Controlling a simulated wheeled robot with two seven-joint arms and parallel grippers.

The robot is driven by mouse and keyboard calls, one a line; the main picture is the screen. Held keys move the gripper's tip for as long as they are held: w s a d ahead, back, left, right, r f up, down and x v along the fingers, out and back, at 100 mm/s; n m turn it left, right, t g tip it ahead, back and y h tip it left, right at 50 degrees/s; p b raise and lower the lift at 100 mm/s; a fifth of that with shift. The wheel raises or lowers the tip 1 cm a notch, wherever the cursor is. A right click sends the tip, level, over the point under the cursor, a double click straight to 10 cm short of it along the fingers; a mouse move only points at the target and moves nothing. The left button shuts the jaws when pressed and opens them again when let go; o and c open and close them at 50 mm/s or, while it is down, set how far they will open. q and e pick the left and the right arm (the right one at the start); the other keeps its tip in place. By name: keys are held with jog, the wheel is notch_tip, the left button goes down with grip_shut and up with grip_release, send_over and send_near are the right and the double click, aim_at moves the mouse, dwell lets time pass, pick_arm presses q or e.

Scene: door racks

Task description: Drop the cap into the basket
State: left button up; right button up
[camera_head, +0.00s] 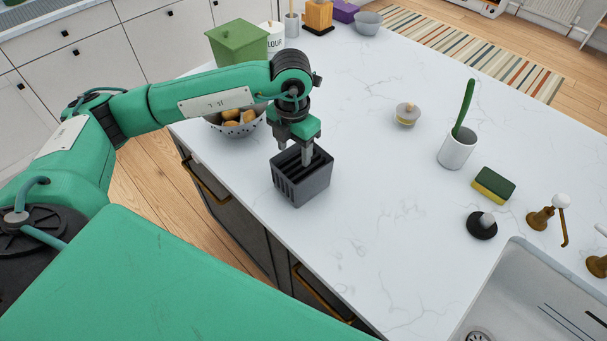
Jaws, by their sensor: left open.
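A dark grey open box with slotted walls (302,188) stands on the white counter near its left edge; it looks like the basket. My left gripper (295,154) points down over this box. Its fingers are open and apart, with one fingertip at the box's far rim and the other over or inside its opening; I cannot tell how deep. No cap shows between the fingers. I cannot make out a cap inside the box, since the gripper and walls hide part of it. My right gripper is not in view.
A colander of round brown items (232,127) stands behind my left gripper, near a green box (238,43). To the right are a small lidded jar (407,114), white cup (457,150), sponge (493,184), black knobbed disc (482,225) and sink (540,300). The counter's middle is clear.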

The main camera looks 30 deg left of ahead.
pick_arm(q)
jog(key=shift+r, duration=0.1)
notch_tip(320, 180, up, 14)
jog(key=b, duration=0.3)
jog(key=shift+f, duration=0.2)
jog(key=shift+f, duration=0.1)
